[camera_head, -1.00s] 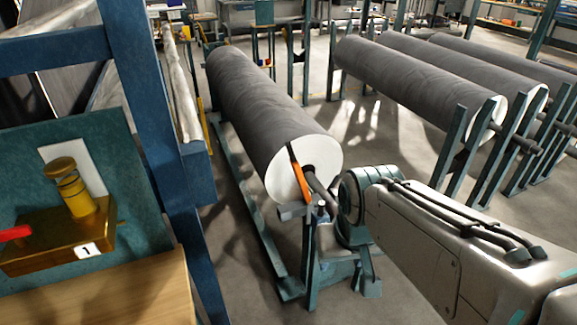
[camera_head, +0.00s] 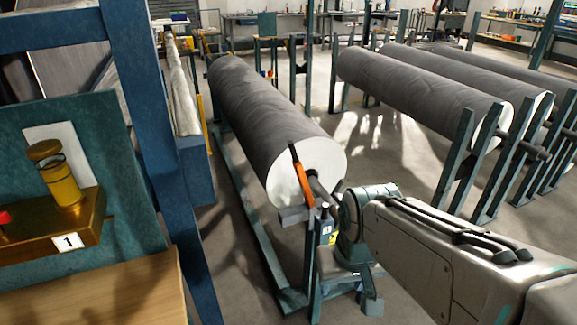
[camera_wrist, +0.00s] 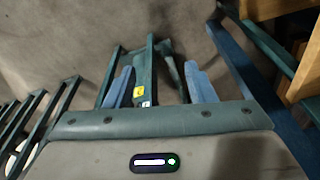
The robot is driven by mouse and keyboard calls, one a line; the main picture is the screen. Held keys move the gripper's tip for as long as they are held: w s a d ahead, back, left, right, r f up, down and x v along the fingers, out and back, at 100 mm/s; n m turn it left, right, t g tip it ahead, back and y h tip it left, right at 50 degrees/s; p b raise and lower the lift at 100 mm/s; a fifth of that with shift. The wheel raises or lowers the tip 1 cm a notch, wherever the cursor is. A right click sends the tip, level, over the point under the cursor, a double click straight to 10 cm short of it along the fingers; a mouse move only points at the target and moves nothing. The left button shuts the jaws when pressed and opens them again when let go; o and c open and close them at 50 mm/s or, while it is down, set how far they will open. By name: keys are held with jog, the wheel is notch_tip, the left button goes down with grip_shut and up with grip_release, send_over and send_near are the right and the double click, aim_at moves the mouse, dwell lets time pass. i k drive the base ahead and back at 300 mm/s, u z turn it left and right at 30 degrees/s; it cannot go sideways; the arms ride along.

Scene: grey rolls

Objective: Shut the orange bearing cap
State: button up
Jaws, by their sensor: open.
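The orange bearing cap (camera_head: 301,176) stands raised, tilted up at the near end of the long grey roll (camera_head: 262,115), above the roll's shaft. The shaft rests on a teal stand (camera_head: 313,265) with a small yellow and blue label. My gripper (camera_wrist: 160,88) is open in the wrist view, its two blue fingers apart, with a stand post and yellow label showing between them. In the head view my arm's wrist is just right of the stand, and the fingers cannot be made out. The cap cannot be made out in the wrist view.
More grey rolls (camera_head: 430,84) lie on teal racks at the right. Grey floor (camera_head: 390,160) is free between the rolls.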

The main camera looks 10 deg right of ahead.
aim_at(298, 165)
jog(key=k, duration=0.45)
jog(key=z, duration=0.8)
jog(key=i, duration=0.95)
jog(key=u, duration=0.75)
